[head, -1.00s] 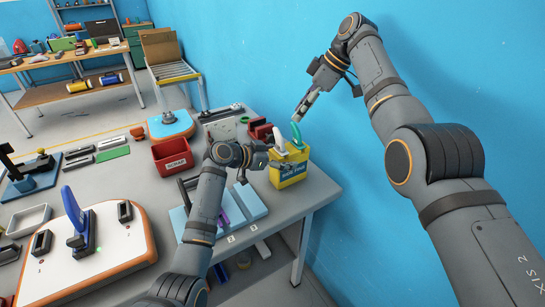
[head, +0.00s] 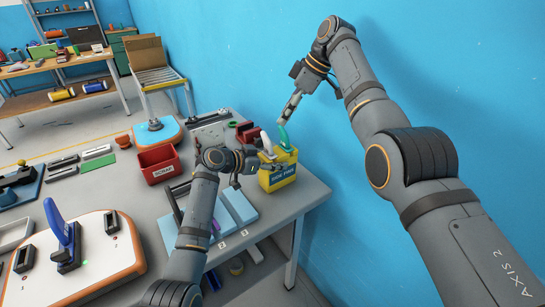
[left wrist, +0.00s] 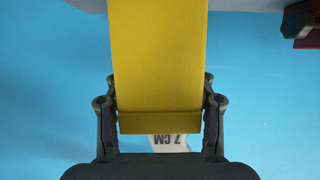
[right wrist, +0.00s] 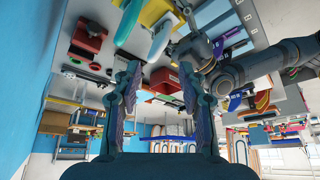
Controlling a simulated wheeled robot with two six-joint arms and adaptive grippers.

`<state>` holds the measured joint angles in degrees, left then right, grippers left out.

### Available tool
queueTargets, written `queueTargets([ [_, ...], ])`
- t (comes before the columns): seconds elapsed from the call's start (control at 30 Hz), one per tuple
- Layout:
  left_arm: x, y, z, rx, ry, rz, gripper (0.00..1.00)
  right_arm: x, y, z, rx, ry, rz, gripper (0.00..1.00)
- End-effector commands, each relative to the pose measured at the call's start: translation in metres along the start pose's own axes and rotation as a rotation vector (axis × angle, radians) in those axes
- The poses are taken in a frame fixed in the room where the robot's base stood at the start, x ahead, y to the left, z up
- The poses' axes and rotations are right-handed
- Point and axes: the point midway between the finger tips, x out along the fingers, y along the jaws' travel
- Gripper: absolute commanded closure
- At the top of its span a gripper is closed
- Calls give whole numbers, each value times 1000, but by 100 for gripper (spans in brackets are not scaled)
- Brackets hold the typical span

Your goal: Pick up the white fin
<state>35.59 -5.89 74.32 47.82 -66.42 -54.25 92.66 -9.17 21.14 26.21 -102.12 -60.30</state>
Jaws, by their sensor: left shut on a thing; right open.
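The white fin (head: 267,143) stands in the yellow SIDE FINS box (head: 283,181), its curved top above the rim, left of a green fin (head: 284,137). My left gripper (head: 258,164) is at the box. In the left wrist view its fingers (left wrist: 160,128) press on both sides of the yellow box, and a white piece marked 7 CM shows below the box edge. My right gripper (head: 287,112) is open above the fins, close over the green one. In the right wrist view the white fin (right wrist: 160,40) and green fin (right wrist: 128,24) lie beyond the open, empty fingers (right wrist: 160,70).
A red SCRAP bin (head: 158,164) and another red holder (head: 248,133) stand left of the box. Blue pads (head: 237,207) lie in front of it. A white board with a blue fin (head: 95,262) is at lower left. A blue wall (head: 420,60) rises on the right.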

Motion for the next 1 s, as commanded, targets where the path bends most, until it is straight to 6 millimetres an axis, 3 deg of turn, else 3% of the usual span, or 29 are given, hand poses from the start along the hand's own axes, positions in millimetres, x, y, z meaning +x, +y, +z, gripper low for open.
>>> queueTargets([
  [0.17,0,0,0,0,0,0,77,8,-10,-17,240,-80,116,58],
  [0.43,0,0,0,0,0,0,77,3,-26,-27,612,-81,290,58],
  [0.67,0,0,0,0,0,0,77,5,-27,-26,663,-75,310,58],
  [1.0,0,0,0,0,0,0,77,61,-12,-16,660,-76,308,58],
])
